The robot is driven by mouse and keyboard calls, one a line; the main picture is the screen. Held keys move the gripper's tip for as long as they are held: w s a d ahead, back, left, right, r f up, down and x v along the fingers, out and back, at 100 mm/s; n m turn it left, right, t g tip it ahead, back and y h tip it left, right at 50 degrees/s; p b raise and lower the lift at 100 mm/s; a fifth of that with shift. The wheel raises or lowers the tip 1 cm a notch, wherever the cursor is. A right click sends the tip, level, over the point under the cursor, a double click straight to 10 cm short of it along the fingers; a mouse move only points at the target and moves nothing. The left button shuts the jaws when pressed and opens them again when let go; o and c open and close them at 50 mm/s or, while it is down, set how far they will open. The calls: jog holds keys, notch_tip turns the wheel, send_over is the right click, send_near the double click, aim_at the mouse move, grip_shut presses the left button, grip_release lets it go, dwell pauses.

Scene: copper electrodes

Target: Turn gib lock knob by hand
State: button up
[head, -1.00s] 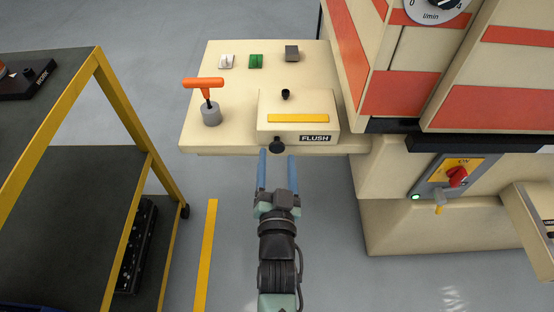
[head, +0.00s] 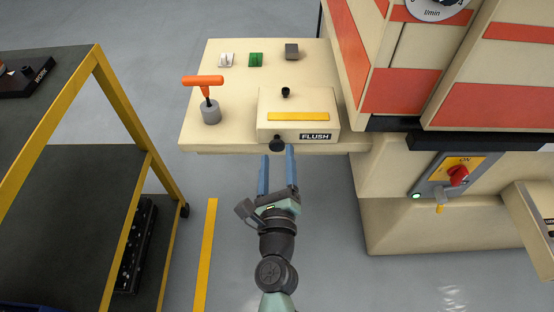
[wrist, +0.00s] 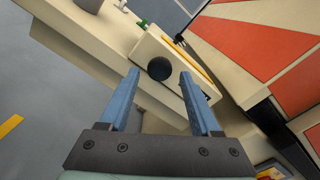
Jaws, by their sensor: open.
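A round black knob (head: 277,144) sticks out from the front face of a cream box labelled FLUSH (head: 300,112), at the front edge of a cream shelf. It shows in the wrist view as a dark disc (wrist: 160,68). My gripper (head: 277,150) is open, with two blue fingers pointing toward the knob. In the wrist view the knob appears between and just beyond the fingertips (wrist: 160,75); nothing is held. I cannot tell whether the fingertips reach the knob's depth.
An orange T-handle (head: 203,82) on a grey cylinder stands left on the cream shelf (head: 235,138). Small white, green and grey parts lie behind. A yellow-framed cart (head: 110,90) stands left. The cream and orange machine (head: 400,90) with a red switch (head: 457,176) is at right.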

jog(key=m, duration=0.2)
jog(key=shift+m, duration=0.4)
jog(key=shift+w, duration=1)
jog(key=c, duration=1)
jog(key=shift+n, duration=1.1)
jog(key=o, duration=0.7)
jog(key=shift+n, duration=0.6)
jog(key=o, duration=0.4)
